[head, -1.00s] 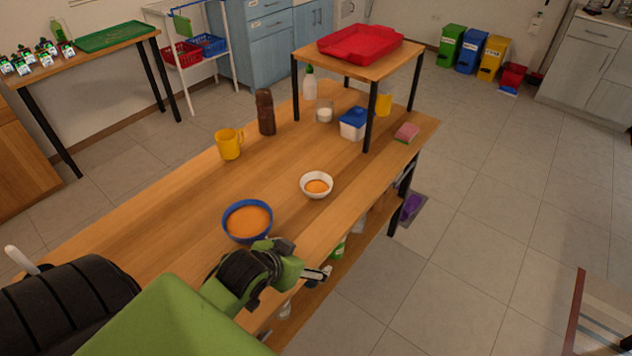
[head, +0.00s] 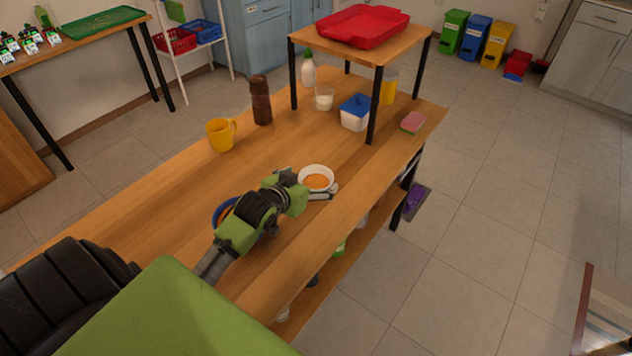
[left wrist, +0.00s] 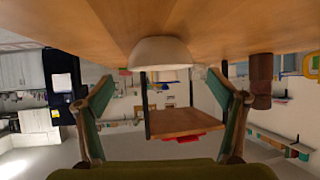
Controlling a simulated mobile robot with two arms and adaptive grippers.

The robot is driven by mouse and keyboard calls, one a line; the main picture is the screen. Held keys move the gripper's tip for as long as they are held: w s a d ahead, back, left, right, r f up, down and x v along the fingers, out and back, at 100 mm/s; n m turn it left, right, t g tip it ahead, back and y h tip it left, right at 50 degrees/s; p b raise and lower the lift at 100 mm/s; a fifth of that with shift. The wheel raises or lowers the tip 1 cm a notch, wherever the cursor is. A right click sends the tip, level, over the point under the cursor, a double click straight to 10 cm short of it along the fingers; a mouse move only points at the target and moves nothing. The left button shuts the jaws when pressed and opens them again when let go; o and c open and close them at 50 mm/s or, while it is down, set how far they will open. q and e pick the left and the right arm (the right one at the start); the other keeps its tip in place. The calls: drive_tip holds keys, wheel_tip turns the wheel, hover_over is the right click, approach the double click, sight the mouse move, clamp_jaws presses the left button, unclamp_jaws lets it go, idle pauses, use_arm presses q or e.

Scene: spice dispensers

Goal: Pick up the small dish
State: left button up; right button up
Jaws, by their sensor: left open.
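The small white dish (head: 316,177) with orange contents stands upright on the wooden table. It also shows in the left wrist view (left wrist: 160,53), where the picture is upside down and the dish is centred ahead, between the lines of the two fingers. My left gripper (head: 311,188) is open and empty, low over the table at the near side of the dish. In the left wrist view its fingers (left wrist: 162,82) are spread wide on either side, with the dish just beyond the tips. Whether a finger touches the dish I cannot tell. My right gripper is not in view.
A blue bowl (head: 221,211) is mostly hidden behind my left arm. A yellow mug (head: 220,135), brown bottle (head: 261,100), glass (head: 324,98), blue-lidded tub (head: 354,113) and sponge (head: 412,122) stand farther back. A raised shelf (head: 392,62) carries a red tray (head: 362,25). Table right of the dish is clear.

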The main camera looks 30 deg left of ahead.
sight(321, 175)
use_arm(q)
drive_tip(key=shift+w, duration=0.15)
drive_tip(key=shift+w+f, duration=0.3)
drive_tip(key=x, duration=0.4)
drive_tip(key=shift+s+a+f, duration=0.1)
drive_tip(key=shift+s+f, duration=0.1)
drive_tip(key=shift+f, duration=0.05)
drive_tip(key=c, duration=1.3)
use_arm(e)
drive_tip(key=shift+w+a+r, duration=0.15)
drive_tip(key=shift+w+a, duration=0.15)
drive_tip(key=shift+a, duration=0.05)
